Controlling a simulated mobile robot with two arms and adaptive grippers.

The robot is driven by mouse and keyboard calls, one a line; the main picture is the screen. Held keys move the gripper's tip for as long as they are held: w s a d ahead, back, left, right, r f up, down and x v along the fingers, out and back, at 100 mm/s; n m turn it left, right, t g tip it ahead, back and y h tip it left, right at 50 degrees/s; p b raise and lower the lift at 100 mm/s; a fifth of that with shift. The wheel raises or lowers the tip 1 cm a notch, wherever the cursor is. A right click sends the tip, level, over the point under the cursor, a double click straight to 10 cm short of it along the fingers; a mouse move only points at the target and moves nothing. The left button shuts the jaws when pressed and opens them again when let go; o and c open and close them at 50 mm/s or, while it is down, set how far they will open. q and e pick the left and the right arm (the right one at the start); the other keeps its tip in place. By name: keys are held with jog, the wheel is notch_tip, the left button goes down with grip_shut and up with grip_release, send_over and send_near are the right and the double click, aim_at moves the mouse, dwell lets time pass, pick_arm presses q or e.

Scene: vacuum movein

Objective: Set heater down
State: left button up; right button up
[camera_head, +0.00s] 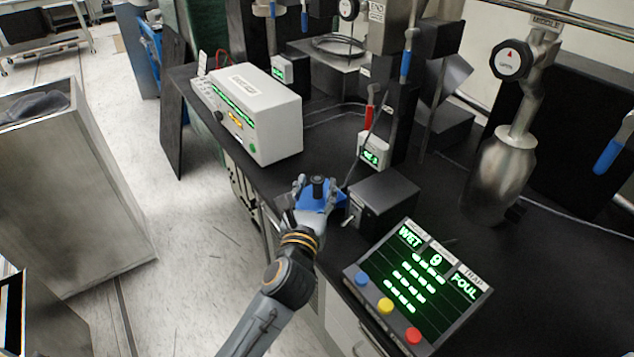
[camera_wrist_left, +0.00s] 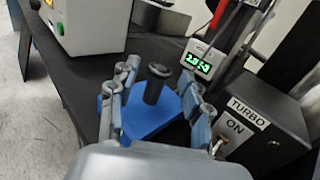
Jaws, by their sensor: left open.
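A blue flat-based piece with a black upright knob, likely the heater (camera_head: 317,195), is at the front edge of the black bench. It also shows in the left wrist view (camera_wrist_left: 150,115), where its base appears to rest on the bench top. My left gripper (camera_head: 315,193) is around it, with fingers on either side of the knob. In the left wrist view the fingers (camera_wrist_left: 155,95) are spread, with gaps between them and the knob. Whether a finger touches the blue base I cannot tell. My right gripper is not in view.
A black TURBO box (camera_head: 385,198) with a toggle switch stands close to the right of the gripper. A panel with coloured buttons (camera_head: 418,287) is nearer the front. A white instrument (camera_head: 255,110) stands to the left. Small green readouts (camera_head: 374,152) and cables lie behind.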

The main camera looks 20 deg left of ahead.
pick_arm(q)
jog(key=s+d+b, duration=0.1)
jog(key=s, duration=0.9)
jog(key=shift+d, duration=0.1)
